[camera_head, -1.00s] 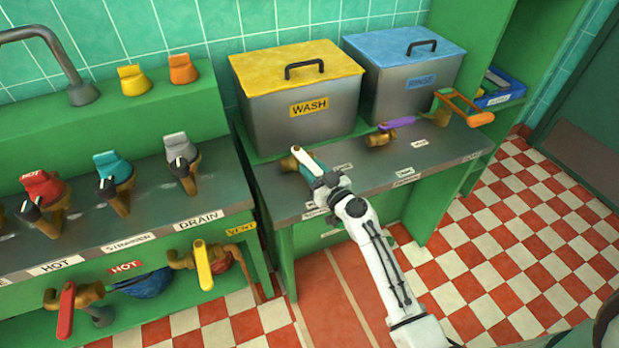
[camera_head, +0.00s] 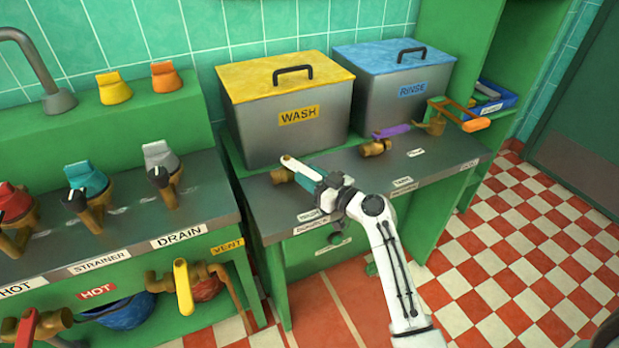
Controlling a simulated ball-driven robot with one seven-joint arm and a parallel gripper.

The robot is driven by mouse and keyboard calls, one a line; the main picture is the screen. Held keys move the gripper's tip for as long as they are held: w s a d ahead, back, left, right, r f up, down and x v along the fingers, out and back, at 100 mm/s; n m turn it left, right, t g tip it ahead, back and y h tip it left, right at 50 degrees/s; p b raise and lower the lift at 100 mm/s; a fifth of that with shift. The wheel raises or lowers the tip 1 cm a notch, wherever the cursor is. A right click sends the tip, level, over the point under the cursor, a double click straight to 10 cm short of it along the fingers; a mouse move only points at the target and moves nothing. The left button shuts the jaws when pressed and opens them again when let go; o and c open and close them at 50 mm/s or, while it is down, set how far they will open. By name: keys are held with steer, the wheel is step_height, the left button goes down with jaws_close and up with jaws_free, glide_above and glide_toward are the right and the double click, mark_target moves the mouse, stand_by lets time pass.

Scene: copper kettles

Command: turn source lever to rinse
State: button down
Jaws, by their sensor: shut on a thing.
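A white lever (camera_head: 297,168) sits on a brass valve (camera_head: 281,176) on the grey counter, in front of the tank marked WASH. I take it as the source lever; no label naming it is readable. It points from the valve toward the lower right. My gripper (camera_head: 318,182) has teal fingers and is shut on the lever's outer end, which the fingers hide. Small white labels lie on the counter near my wrist (camera_head: 308,216) and to its right (camera_head: 402,182); their print is too small to read surely.
The WASH tank (camera_head: 290,139) has a yellow lid; the RINSE tank (camera_head: 395,98) has a blue lid. A purple lever (camera_head: 392,131) and an orange handle (camera_head: 474,124) stand right of my gripper. The left counter holds several valves, including a grey one (camera_head: 160,158). Checkered floor is free at right.

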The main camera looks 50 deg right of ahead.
steer(key=c, duration=0.8)
jaws_free()
steer(key=shift+r, duration=0.1)
steer(key=shift+c, duration=0.2)
steer(key=shift+s, duration=0.1)
steer(key=shift+s, duration=0.25)
steer(key=s+a+b, duration=0.1)
steer(key=s, duration=0.9)
steer(key=shift+b, duration=0.35)
steer(key=shift+c, duration=0.3)
